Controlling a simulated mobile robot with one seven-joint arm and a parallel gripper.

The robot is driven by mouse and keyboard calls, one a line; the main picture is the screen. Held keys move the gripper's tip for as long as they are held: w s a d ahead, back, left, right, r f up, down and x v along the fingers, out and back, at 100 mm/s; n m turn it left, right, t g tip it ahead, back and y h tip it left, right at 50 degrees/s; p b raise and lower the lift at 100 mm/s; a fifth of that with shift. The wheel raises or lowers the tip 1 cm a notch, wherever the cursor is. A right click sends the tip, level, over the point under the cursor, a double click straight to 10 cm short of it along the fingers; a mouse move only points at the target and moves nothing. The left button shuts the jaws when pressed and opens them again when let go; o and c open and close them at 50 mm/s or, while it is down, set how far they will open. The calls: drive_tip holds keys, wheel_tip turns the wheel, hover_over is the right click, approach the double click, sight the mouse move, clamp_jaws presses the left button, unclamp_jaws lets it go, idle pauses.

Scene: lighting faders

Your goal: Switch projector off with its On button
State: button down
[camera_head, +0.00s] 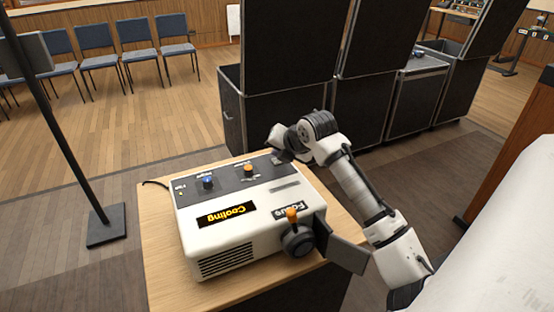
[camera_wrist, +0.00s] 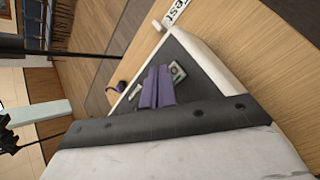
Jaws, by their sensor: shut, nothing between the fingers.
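The white projector (camera_head: 192,222) stands on a wooden-topped stand, its labels upside down in the head view. Its black display (camera_head: 227,214) reads "Cooling" in orange. Its dark top panel carries a blue knob (camera_head: 208,182) and an orange knob (camera_head: 249,170). My gripper (camera_head: 280,157) is over the far right end of that panel. In the wrist view its two purple fingers (camera_wrist: 159,70) are together with nothing between them, beside a small pale plate (camera_wrist: 179,71) on the panel. I cannot read that plate or tell whether the fingers touch it. The On button cannot be made out for certain.
A dark focus knob (camera_head: 298,240) with an orange top sticks out at the projector's front right, close to my arm. The stand's top (camera_head: 160,262) is clear on the left. Black cases (camera_head: 282,122) stand behind, and a black pole base (camera_head: 106,226) is at left.

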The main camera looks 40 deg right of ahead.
sight(279, 162)
drive_tip(key=shift+r+p, duration=1.6)
drive_tip(key=shift+r, duration=1.4)
